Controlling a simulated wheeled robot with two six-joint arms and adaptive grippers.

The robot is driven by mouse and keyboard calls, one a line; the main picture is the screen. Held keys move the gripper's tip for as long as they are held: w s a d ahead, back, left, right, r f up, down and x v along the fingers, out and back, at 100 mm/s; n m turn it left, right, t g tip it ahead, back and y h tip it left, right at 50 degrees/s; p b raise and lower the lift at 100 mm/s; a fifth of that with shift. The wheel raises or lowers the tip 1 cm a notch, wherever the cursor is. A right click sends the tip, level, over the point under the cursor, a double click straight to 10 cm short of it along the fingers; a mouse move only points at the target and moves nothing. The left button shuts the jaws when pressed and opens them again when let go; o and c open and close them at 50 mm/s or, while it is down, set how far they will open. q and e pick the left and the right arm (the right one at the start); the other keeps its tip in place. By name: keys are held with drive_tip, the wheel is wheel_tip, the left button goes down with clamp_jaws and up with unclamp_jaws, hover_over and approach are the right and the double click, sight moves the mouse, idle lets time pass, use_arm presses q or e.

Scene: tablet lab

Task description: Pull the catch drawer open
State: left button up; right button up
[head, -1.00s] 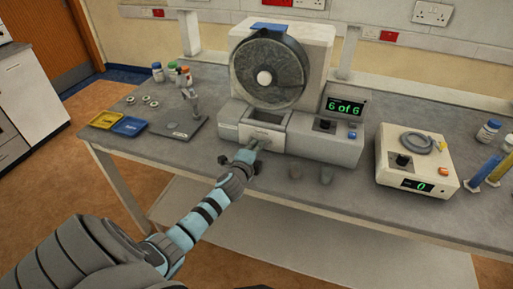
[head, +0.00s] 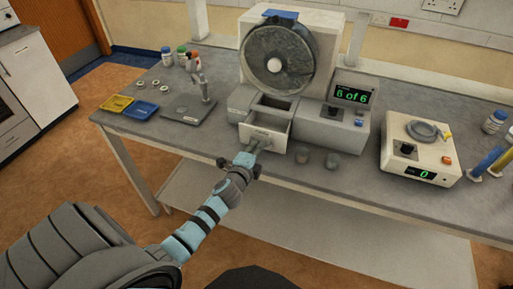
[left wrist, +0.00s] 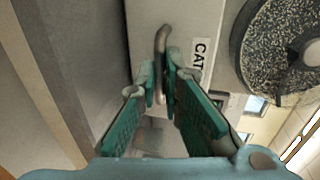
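The catch drawer (head: 264,133) is a pale box front low on the tablet machine (head: 310,42), pulled partly out, with its open top showing behind the front. My left gripper (head: 257,145) is at the drawer front. In the left wrist view, the teal fingers (left wrist: 161,84) of my left gripper close around the grey bar handle (left wrist: 161,42), beside a label of which "CAT" shows. The handle sits between the fingertips. My right gripper is in neither view.
Two small grey cups (head: 316,158) stand on the bench right of the drawer. A beige instrument (head: 420,148) reading 0 is farther right. A display (head: 353,95) reads "6 of 6".

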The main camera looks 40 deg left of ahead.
use_arm(q)
drive_tip(key=o, duration=0.4)
drive_tip(key=shift+s, duration=0.1)
drive_tip(key=v, duration=1.2)
drive_tip(key=shift+s, duration=0.1)
